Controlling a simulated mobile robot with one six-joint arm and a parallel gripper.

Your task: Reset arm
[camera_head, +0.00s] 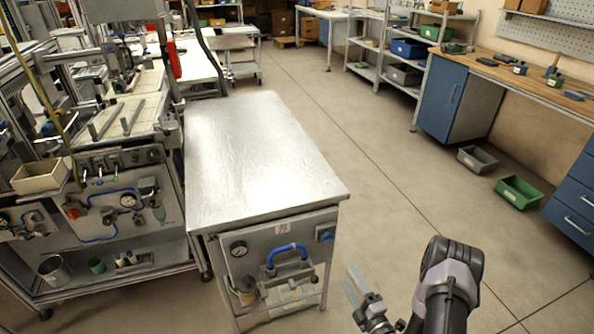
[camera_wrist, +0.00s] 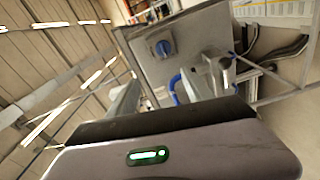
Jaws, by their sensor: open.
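My arm hangs at the lower right of the head view, bent, with my gripper (camera_head: 355,282) beside the front right of the metal cart (camera_head: 260,150). The gripper's two pale fingers are apart with nothing between them. In the wrist view my gripper (camera_wrist: 168,88) also shows open and empty, with the cart's front panel and its blue knob beyond. The cart's steel top is bare. I see no tape reel in either view.
A workbench machine (camera_head: 120,200) with hoses and gauges stands left of the cart. At right are a blue-fronted bench (camera_head: 443,98), a grey bin (camera_head: 477,159) and a green bin (camera_head: 519,194) on the floor. The floor between cart and bench is clear.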

